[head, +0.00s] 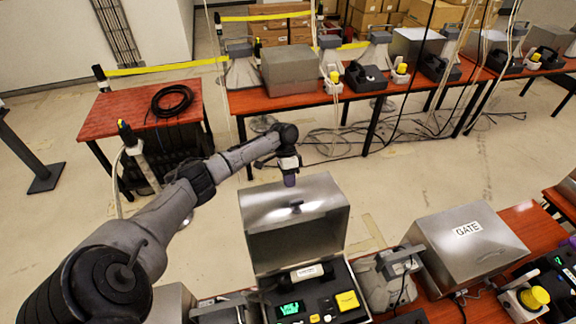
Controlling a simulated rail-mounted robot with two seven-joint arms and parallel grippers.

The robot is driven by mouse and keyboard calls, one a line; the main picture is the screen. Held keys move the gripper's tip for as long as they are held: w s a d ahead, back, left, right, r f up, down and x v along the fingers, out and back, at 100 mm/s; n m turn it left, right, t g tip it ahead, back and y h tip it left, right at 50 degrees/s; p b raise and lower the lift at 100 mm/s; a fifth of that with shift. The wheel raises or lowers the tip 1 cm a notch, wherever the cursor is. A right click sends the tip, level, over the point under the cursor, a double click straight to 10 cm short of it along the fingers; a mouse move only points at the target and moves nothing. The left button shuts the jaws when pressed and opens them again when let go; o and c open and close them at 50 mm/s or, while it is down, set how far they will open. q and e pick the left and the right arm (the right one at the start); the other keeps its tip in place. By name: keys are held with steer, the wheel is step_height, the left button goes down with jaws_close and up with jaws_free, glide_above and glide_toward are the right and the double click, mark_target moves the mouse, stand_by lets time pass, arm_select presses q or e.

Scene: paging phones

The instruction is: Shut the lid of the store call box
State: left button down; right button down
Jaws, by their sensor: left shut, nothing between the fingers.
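A metal call box stands open at the bottom centre, with its silver lid (297,205) raised steeply above the base. I cannot read its small label, so I cannot confirm it is the store one. My left gripper (290,180) is shut and empty, pointing down at the far upper edge of the lid. I cannot tell whether it touches the lid. My right gripper is not in view.
A closed silver box marked GATE (468,245) stands to the right, with a grey horn-like device (377,278) between. A yellow button unit (533,298) is at the lower right. A red table with a coiled black cable (171,100) is at the left. Cables lie on the floor behind.

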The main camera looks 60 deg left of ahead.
arm_select(q)
steer(key=d, duration=0.1)
steer(key=d+p, duration=0.1)
steer(key=d, duration=0.1)
steer(key=shift+s+f+p, duration=0.25)
steer(key=shift+s+p, duration=0.1)
steer(key=shift+s+d+p, duration=0.2)
steer(key=shift+d+p, duration=0.1)
steer(key=shift+d, duration=0.4)
